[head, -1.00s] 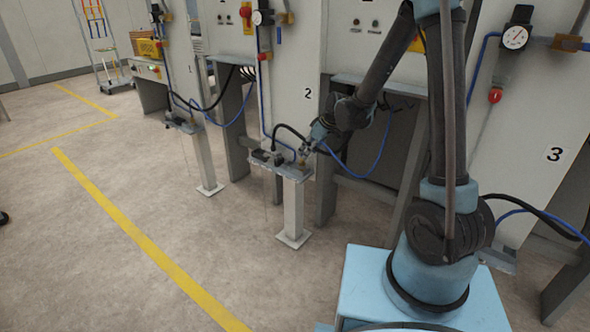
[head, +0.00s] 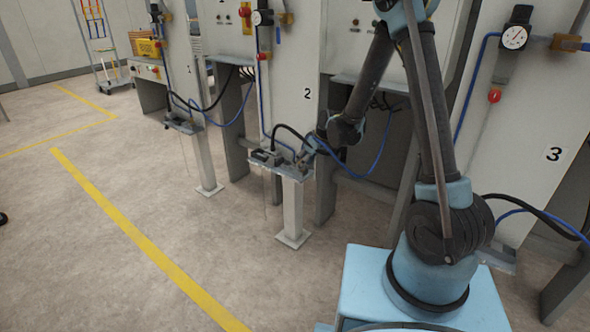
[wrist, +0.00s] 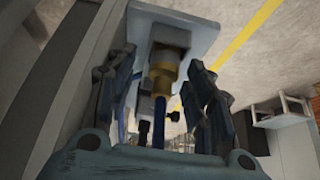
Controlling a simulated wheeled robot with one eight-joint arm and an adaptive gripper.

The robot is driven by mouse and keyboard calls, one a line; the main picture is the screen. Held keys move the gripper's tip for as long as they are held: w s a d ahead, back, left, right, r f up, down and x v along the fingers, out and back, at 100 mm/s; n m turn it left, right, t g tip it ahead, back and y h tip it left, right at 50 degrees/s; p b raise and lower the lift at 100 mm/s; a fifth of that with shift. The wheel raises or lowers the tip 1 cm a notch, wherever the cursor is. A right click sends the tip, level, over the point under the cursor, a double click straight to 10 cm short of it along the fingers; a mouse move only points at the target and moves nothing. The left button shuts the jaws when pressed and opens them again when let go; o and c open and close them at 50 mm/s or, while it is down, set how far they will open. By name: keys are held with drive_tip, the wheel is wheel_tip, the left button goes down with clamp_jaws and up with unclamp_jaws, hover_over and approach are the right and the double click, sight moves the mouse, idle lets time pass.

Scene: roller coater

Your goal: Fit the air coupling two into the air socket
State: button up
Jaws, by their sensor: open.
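In the wrist view, a brass-coloured fitting (wrist: 160,73), which looks like air coupling two, stands between my gripper's fingers (wrist: 163,66). The fingers are spread to its left and right, apart from it. Its far end meets a grey block (wrist: 165,40), apparently the air socket, on a pale plate. I cannot tell how deeply it is seated. A blue hose (wrist: 143,130) runs near the fitting toward my palm. In the head view, my gripper (head: 305,157) is at the station 2 stand, small and partly hidden by its own wrist.
The station 2 stand (head: 293,215) carries a small shelf, with a black hose (head: 290,130) and a blue hose (head: 375,165) looping nearby. Machine panels stand close behind. Station 1's similar stand (head: 204,165) is farther left. The floor in front is clear.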

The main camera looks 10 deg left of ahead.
clamp_jaws()
drive_tip(key=shift+r, duration=0.2)
